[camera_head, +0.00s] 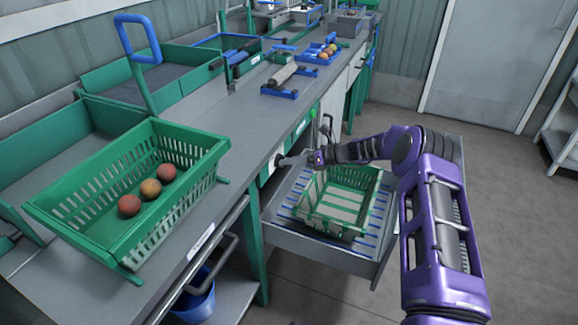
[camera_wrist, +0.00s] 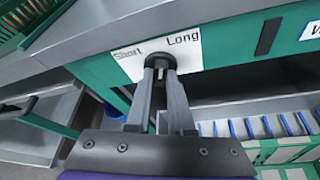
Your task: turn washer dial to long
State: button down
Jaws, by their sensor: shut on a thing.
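The black washer dial (camera_wrist: 160,60) sits on a white label (camera_wrist: 130,62) on the green front panel under the counter. In the wrist view the label reads "Short" on the left and "Long" on the right. My gripper (camera_wrist: 161,75) is shut on the dial, one grey finger on each side of it. In the head view my gripper (camera_head: 284,161) reaches left to the panel at the counter's front edge. The fingers cover part of the dial, and I cannot tell which word it points to.
Below my arm an open drawer (camera_head: 290,236) with blue slats holds an empty green basket (camera_head: 325,222). A blue bucket (camera_head: 197,300) stands underneath.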

jog(key=shift+w+f+m+g+y+b, duration=0.15)
jog(key=shift+m+g+y+b, duration=0.45)
jog(key=shift+m+b, duration=0.5)
jog(key=c, duration=0.8)
grip_release()
jog(key=shift+d, duration=0.2)
jog(key=p+v, duration=0.1)
jog(key=v, duration=1.6)
jog(key=shift+r, duration=0.3)
